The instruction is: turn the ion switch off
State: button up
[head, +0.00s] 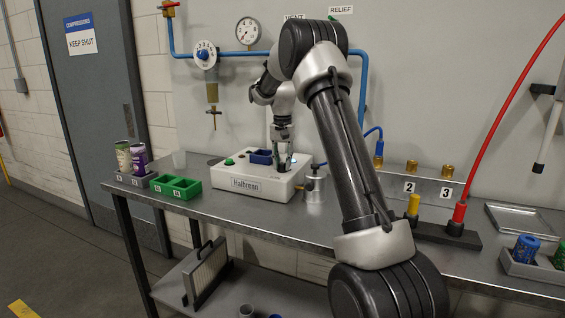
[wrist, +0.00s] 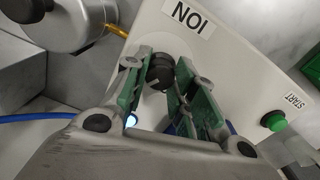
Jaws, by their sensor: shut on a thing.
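The ion switch (wrist: 160,74) is a black rotary knob on a white machine, beside an upside-down "ION" label (wrist: 187,14) in the wrist view. My gripper (wrist: 164,66) has its green-padded fingers on both sides of the knob and is shut on it. In the head view my gripper (head: 283,152) points down at the right part of the white machine (head: 262,185). The knob is hidden there behind the fingers. A small lit bluish-white lamp (wrist: 131,121) shows beside the left finger in the wrist view.
A green START button (wrist: 273,121) is on the same panel. A metal canister (head: 316,187) stands close to the machine's right side. Green (head: 176,186) and grey (head: 131,179) can holders stand to the left. A red hose (head: 500,115) and fittings are to the right.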

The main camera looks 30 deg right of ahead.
jog(key=n, duration=0.4)
jog(key=shift+n, duration=0.4)
jog(key=n, duration=0.3)
jog(key=shift+n, duration=0.3)
jog(key=n, duration=0.3)
jog(key=shift+n, duration=2)
jog(key=o, duration=1.1)
jog(key=shift+c, duration=0.2)
notch_tip(320, 180, up, 12)
